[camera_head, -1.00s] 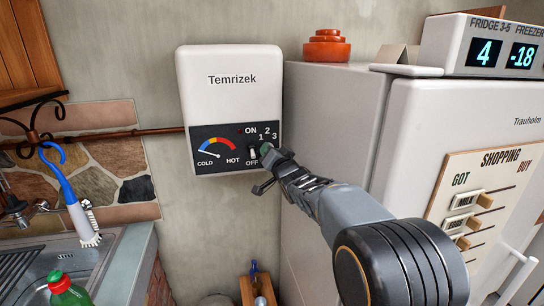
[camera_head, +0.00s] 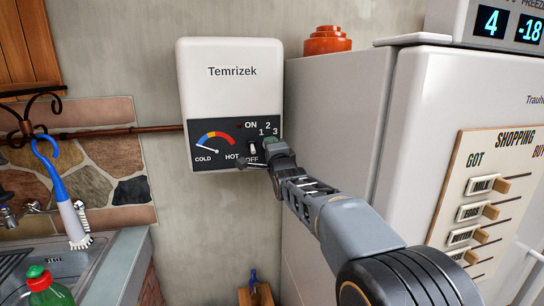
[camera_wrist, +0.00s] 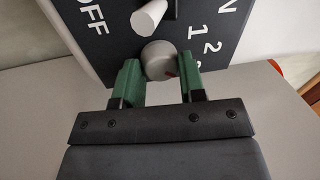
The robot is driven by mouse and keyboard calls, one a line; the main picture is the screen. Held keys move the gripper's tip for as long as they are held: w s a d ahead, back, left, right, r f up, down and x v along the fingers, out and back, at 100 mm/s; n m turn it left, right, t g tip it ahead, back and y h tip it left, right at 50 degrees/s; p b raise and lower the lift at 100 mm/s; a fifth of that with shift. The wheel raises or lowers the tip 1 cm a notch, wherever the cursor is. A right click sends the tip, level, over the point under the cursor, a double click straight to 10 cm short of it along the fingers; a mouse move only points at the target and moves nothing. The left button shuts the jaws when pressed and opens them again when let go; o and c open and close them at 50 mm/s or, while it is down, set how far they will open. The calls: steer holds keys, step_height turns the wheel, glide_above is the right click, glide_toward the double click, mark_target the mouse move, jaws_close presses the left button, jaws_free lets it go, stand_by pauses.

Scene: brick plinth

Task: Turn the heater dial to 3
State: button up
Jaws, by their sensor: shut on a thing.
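The white heater (camera_head: 231,85), marked Temrizek, hangs on the wall with a dark control panel holding a gauge, a toggle switch and the numbers 1, 2 and 3. In the wrist view the grey round dial (camera_wrist: 157,58) sits between the green fingers of my gripper (camera_wrist: 158,80), which is shut on it. The pale toggle switch (camera_wrist: 149,17) is just above the dial.
The fridge (camera_head: 335,130) stands close to the right of the heater, with an orange object (camera_head: 327,39) on top. A shopping board (camera_head: 465,215) is on its door. A sink (camera_head: 65,262), a blue brush (camera_head: 68,205) and a green bottle (camera_head: 45,288) are at the left.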

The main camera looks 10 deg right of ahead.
steer(key=shift+m+b, duration=0.5)
steer(key=shift+m, duration=0.3)
steer(key=o, duration=0.6)
steer(key=shift+s, duration=0.15)
steer(key=s+b, duration=0.1)
steer(key=s, duration=0.3)
steer(key=s+f+b, duration=0.1)
steer(key=s, duration=0.4)
steer(key=s+f+b, duration=0.1)
steer(key=s+b, duration=0.1)
steer(key=s, duration=0.2)
steer(key=shift+s, duration=0.2)
